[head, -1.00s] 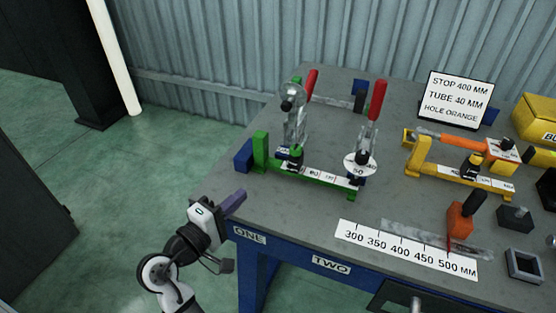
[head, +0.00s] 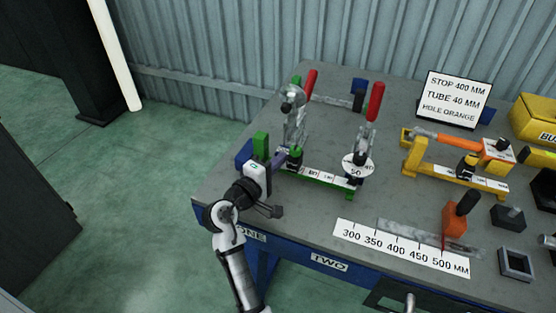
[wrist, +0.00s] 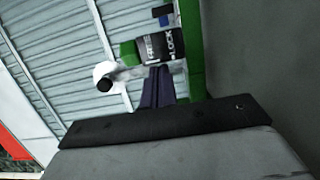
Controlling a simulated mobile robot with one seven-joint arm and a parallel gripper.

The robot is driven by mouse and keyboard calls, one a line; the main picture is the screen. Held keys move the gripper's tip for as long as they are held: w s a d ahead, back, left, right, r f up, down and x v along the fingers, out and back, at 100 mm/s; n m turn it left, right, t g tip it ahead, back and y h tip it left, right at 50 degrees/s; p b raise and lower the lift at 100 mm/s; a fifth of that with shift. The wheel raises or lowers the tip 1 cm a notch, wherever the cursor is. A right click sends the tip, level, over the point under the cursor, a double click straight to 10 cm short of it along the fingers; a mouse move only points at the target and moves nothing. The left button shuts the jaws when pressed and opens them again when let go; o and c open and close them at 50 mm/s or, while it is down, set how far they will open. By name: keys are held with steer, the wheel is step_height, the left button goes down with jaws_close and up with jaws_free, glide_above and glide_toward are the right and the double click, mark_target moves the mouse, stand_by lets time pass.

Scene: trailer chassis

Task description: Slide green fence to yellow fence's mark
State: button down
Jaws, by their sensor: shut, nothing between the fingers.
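The green fence, a green rail (head: 325,180) with a white scale and an upright green end block (head: 261,145), lies at the left of the bench. A black-knobbed slider (head: 295,157) with a green top sits near the rail's left end. The yellow fence (head: 460,175) with its own scale and dark-knobbed slider (head: 467,164) is at the right; the scale numbers are too small to read. My gripper (head: 279,160) is shut and empty, close by the green slider; contact cannot be told. In the wrist view, its fingers (wrist: 158,85) point at a black FREE/LOCK label (wrist: 160,47) beside the green rail (wrist: 190,50).
Red-handled clamps (head: 374,102) stand behind the green rail. A sign (head: 457,98) reads STOP 400 MM, TUBE 40 MM, HOLE ORANGE. A 300–500 mm ruler strip (head: 400,248) and an orange block (head: 455,222) lie at the front. Bare bench lies between rail and ruler.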

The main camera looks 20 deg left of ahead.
mark_target(294, 165)
steer(key=shift+d, duration=0.1)
steer(key=shift+s+d+p, duration=0.1)
steer(key=shift+d+p, duration=0.25)
steer(key=shift+d, duration=1.6)
